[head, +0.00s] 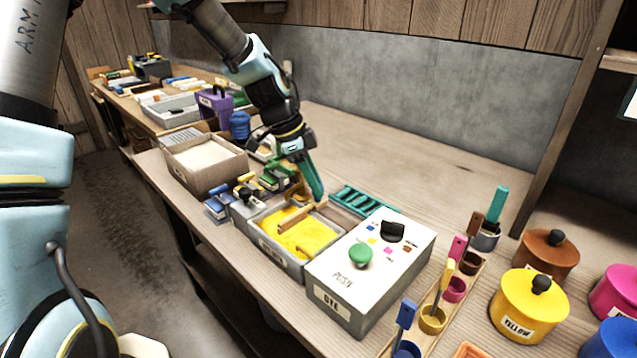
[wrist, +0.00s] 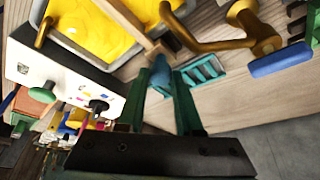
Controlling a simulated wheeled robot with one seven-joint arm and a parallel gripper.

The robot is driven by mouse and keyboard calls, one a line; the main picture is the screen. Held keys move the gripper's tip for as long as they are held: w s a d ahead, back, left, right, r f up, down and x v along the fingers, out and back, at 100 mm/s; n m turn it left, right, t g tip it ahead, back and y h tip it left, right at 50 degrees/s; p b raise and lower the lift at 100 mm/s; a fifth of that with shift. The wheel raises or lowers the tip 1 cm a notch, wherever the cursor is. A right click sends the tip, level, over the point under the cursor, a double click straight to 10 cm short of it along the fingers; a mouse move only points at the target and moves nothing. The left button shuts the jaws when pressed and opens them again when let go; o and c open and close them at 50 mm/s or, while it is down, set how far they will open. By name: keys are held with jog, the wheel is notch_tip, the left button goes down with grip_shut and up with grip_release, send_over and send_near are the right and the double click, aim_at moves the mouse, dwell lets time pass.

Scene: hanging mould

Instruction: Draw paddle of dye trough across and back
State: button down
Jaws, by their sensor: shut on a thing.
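The dye trough (head: 268,250) is a grey tray of yellow dye in the middle of the bench in the head view; its rim also shows at the top of the wrist view (wrist: 93,58). The wooden paddle (head: 296,217) lies across the yellow dye, towards the far part of the trough. My gripper (head: 318,197) reaches down at the far right side of the trough. In the wrist view, its green fingers (wrist: 163,80) are shut on the paddle's blue-grey handle end. The fingers partly hide that end.
A white dye box (head: 345,290) with a green button stands close to the right of the trough. A teal slotted rack (head: 360,201) lies behind it. A brass crank (wrist: 235,40) with a blue grip is close to my fingers. Stamps and a cardboard box (head: 205,165) stand left.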

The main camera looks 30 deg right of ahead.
jog(key=c, duration=0.8)
grip_release()
jog(key=shift+w+a, duration=0.1)
jog(key=shift+w, duration=0.25)
jog(key=shift+o, duration=1.1)
jog(key=shift+s, duration=0.1)
jog(key=shift+r, duration=0.1)
jog(key=b+v, duration=0.1)
jog(key=v, duration=0.9)
jog(key=shift+r+b, duration=0.35)
